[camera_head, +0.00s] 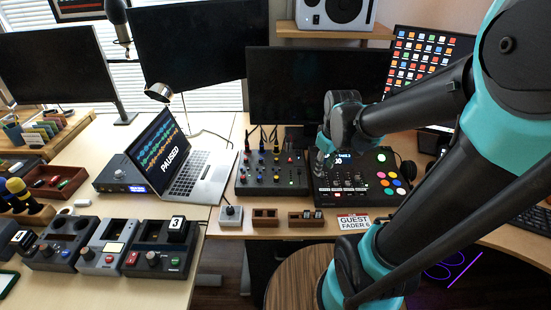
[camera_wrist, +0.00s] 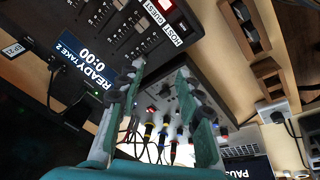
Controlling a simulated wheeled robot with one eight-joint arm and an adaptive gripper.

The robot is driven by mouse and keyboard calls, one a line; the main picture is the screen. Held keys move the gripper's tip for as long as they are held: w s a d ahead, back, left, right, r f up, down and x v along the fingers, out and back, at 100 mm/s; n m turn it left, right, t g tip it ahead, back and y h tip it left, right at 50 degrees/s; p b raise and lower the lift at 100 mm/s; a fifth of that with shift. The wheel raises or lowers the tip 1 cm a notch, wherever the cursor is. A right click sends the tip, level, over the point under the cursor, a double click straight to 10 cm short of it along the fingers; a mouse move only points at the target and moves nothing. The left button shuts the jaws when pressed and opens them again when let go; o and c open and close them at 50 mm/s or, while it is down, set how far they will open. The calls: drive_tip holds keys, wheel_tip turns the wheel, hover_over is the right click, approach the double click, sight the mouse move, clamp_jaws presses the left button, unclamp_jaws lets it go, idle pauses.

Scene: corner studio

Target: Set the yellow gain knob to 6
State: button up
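The grey-black audio mixer (camera_head: 243,186) stands on the desk right of the laptop. Small coloured knobs and cable plugs show on its top. I cannot surely tell which knob is the yellow gain knob or read its setting. In the wrist view the mixer (camera_wrist: 188,98) lies beyond and partly behind my fingers, with several colour-banded cables at its edge. My gripper (camera_wrist: 162,68) is open, with nothing between its fingertips.
The black console (camera_head: 325,192) with coloured pads and a lit screen stands right of the mixer. A laptop (camera_head: 205,178) is at left. Small wooden trays (camera_head: 265,222) and a box with a knob (camera_head: 231,214) line the front edge. Monitors stand behind.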

drive_tip(key=w+a+r+n+g, duration=0.2)
drive_tip(key=w+a+r+n, duration=0.4)
drive_tip(key=w+a+n, duration=0.25)
drive_tip(key=n+g, duration=0.1)
drive_tip(key=n, duration=0.7)
approach(276, 159)
wheel_tip(276, 159, down, 8)
drive_tip(key=shift+a+f, duration=0.1)
drive_tip(key=shift+f, duration=0.05)
drive_tip(key=shift+c, duration=0.6)
clamp_jaws()
